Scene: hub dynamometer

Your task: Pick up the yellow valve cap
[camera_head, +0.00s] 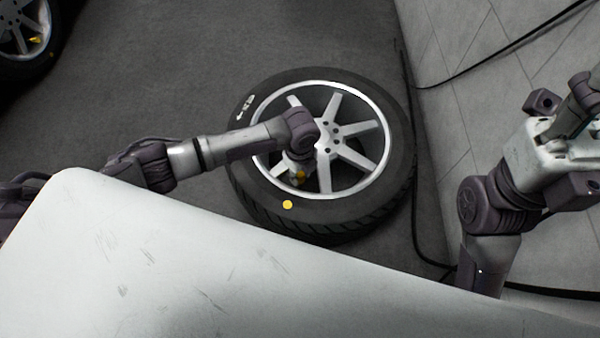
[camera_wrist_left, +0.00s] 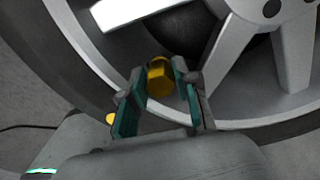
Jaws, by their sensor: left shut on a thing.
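The yellow valve cap (camera_wrist_left: 160,77) sits between the two teal-padded fingers of my left gripper (camera_wrist_left: 158,100) in the left wrist view, and the fingers are closed on it. It lies by the inner edge of the silver wheel rim (camera_wrist_left: 235,75). In the head view my left gripper (camera_head: 299,172) is low over the near-left part of the rim, partly hidden by its own wrist. A bit of the yellow cap (camera_head: 301,174) shows there. My right arm (camera_head: 490,215) is at the right edge, away from the wheel. The state of its gripper is unclear.
The wheel's black tyre (camera_head: 400,150) lies flat on the grey floor. A round yellow dot (camera_head: 288,204) marks its sidewall. Another wheel (camera_head: 22,30) with yellow on it is at the top left. Black cables (camera_head: 417,215) run right of the tyre.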

